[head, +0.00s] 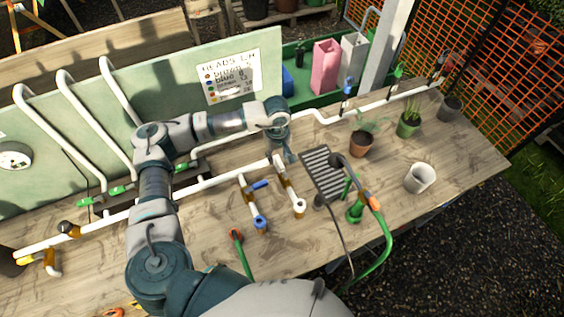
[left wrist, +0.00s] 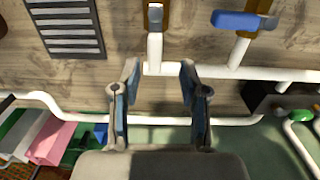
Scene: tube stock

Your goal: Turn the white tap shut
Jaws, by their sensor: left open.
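The white tap's handle (left wrist: 155,20) shows at the top of the left wrist view, lying in line with its short branch pipe. In the head view the white tap (head: 280,170) is on the branch to the right of the blue-handled tap (head: 258,185), partly behind my gripper. The blue handle lies across its own branch. My left gripper (left wrist: 160,68) is open and empty. Its two fingers point towards the white tap, with the white pipe showing between them and the handle beyond their tips. It also shows in the head view (head: 288,153). My right gripper is not in view.
A dark slotted tray (head: 322,172) lies right of the white tap. A green hose (head: 388,240), potted plants (head: 361,143) and a white cup (head: 420,178) are further right. A long white pipe (head: 222,181) runs along the bench.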

